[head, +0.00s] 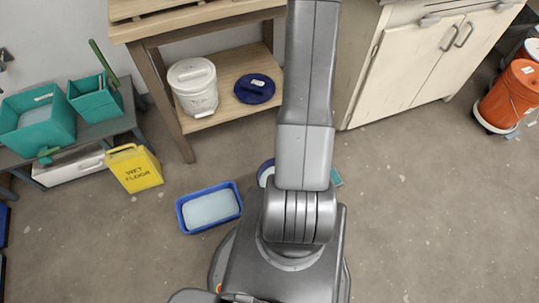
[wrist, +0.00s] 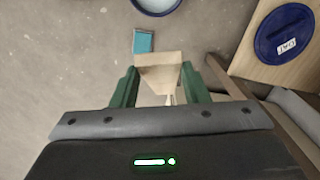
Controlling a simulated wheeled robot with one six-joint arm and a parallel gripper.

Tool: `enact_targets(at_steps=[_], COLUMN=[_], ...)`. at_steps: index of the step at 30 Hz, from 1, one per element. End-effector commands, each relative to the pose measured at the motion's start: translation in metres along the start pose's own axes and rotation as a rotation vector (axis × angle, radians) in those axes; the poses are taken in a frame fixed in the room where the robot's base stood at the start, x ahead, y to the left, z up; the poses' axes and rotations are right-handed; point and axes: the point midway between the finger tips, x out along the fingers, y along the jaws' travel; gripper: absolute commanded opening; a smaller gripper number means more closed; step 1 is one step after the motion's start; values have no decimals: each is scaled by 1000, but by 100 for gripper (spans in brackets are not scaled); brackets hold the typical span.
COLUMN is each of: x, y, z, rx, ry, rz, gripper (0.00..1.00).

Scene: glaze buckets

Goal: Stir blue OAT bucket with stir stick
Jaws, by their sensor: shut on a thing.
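My gripper (wrist: 159,70) is shut on a pale wooden stir stick (wrist: 160,59), between its two green fingers in the wrist view. The stick's broad end points away from the gripper over the floor. A blue-rimmed bucket (wrist: 156,10) with pale contents is cut off by the top edge of the wrist view, apart from the stick. In the head view my arm mostly hides this bucket (head: 264,169) and hides my gripper. A blue lid labelled OAT (wrist: 285,34) lies on the wooden lower shelf; it also shows in the head view (head: 254,89).
A small teal item (wrist: 143,41) lies on the floor near the bucket. A white lidded bucket (head: 194,88) is on the shelf. An orange bucket (head: 511,95) stands far right. Floor at right is clear.

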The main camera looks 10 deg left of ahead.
Motion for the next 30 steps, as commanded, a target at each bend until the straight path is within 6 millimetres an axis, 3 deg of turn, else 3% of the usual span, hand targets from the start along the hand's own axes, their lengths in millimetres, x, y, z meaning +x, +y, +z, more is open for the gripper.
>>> enact_targets(at_steps=[1,3,9,15,22,30], x=[32,58,125,177,204,215], y=[2,4,5,0,-8,-10], z=[10,26,73,117,146,152], rx=[30,74,187,282,344,358], ry=[-46,-113,-288,-427,-508,-526], rz=[-1,-7,-36,-77,-112,-121], gripper=[9,9,9,9,9,9])
